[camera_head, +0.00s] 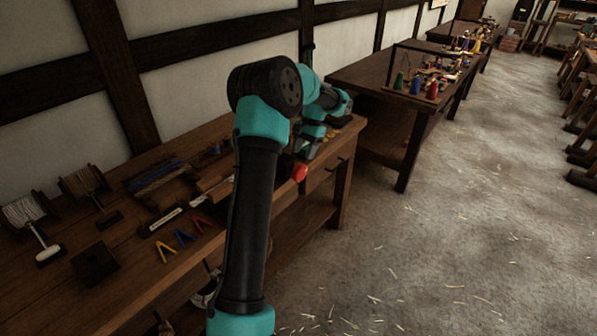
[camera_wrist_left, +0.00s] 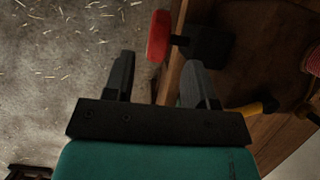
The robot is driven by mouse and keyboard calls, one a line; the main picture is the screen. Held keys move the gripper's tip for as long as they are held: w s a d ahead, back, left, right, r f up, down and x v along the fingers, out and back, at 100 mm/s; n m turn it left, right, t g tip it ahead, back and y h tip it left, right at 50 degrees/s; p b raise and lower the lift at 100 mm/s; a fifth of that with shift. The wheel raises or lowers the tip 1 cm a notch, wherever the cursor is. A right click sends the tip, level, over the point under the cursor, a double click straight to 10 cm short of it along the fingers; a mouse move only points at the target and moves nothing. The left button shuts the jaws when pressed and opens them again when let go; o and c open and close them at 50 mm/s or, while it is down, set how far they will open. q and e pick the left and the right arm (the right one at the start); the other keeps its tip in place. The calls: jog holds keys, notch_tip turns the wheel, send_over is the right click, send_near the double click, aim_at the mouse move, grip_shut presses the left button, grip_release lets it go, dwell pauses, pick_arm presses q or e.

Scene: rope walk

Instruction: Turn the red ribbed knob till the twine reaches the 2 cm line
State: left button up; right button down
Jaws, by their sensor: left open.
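The red knob (camera_head: 299,172) sticks out from the front edge of the workbench, just below my left gripper (camera_head: 305,152). It also shows in the left wrist view (camera_wrist_left: 158,37), seen edge-on, on a short dark shaft beside a dark block. My left gripper (camera_wrist_left: 160,60) is open and empty. In the wrist view the knob's near end appears in the gap between the fingertips; I cannot tell whether it touches either finger. The twine at the knob and the 2 cm line cannot be made out. My right gripper is not in view.
A second table (camera_head: 375,72) with coloured cones stands behind. The straw-strewn floor (camera_head: 450,240) at right is open.

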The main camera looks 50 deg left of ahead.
aim_at(300, 169)
pick_arm(q)
jog(key=x, duration=0.8)
jog(key=shift+c, duration=0.4)
jog(key=c, duration=0.8)
jog(key=shift+c, duration=0.2)
jog(key=shift+w, duration=0.1)
jog(key=shift+w+g+h, duration=0.2)
jog(key=shift+g+h, duration=0.1)
jog(key=shift+g, duration=1.2)
jog(key=shift+w+g+h, duration=0.15)
jog(key=shift+g+h, duration=0.15)
jog(key=shift+g, duration=1.2)
jog(key=o, duration=0.9)
